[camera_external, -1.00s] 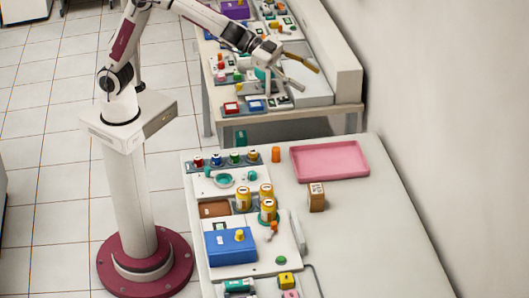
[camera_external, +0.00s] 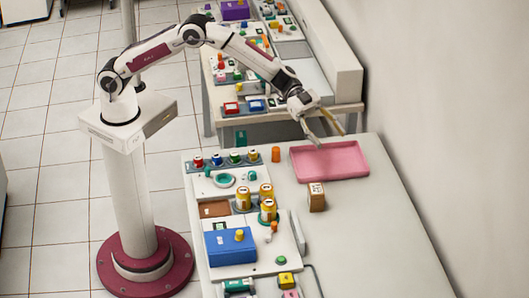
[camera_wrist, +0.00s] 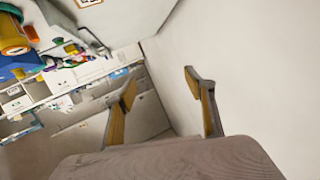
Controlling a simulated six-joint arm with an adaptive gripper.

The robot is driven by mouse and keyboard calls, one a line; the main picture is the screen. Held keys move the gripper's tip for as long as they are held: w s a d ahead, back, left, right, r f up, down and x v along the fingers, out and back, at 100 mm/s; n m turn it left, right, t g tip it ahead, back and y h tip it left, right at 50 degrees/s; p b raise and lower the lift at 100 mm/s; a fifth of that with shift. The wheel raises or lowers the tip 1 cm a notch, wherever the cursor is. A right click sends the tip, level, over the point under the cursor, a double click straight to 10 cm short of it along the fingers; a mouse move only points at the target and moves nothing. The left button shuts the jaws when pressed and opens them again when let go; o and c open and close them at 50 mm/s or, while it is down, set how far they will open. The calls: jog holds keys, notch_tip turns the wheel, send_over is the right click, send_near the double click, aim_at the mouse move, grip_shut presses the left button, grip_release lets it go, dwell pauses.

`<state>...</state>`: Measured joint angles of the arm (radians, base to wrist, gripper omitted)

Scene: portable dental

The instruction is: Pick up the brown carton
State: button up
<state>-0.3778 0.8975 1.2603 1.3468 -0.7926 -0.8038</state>
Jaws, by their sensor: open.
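The brown carton (camera_external: 316,197) stands upright on the white table, in front of the pink tray, with a pale label on its top. In the wrist view a small brown-edged label (camera_wrist: 88,3) shows at the top edge and may be part of the carton; the rest is cut off. My gripper (camera_external: 328,140) is open and empty, above the back of the table near the pink tray's far edge, behind and above the carton. Its two fingers with tan pads show well apart in the wrist view (camera_wrist: 165,100).
The pink tray (camera_external: 330,160) lies behind the carton. An orange cylinder (camera_external: 276,154) stands left of it. Yellow cans (camera_external: 267,210) and a blue box (camera_external: 230,246) stand to the left. The table right of the carton is clear up to the wall.

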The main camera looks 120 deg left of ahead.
aim_at(315, 184)
jog(key=s+f+g+h, duration=0.1)
jog(key=f, duration=0.4)
jog(key=s+d+f+m+g+h, duration=0.1)
jog(key=f, duration=0.4)
jog(key=s+f+m+g+h, duration=0.1)
jog(key=s+f+h, duration=0.1)
jog(key=f, duration=0.3)
jog(key=shift+d+f, duration=0.15)
jog(key=shift+d, duration=0.05)
jog(key=shift+d, duration=0.1)
jog(key=shift+x, duration=1.2)
jog(key=shift+w+d+f, duration=0.4)
jog(key=shift+w+d, duration=0.05)
jog(key=shift+d, duration=0.15)
jog(key=shift+w+d+f, duration=0.35)
jog(key=shift+w+d, duration=0.05)
jog(key=shift+d, duration=0.15)
jog(key=shift+x, duration=1.05)
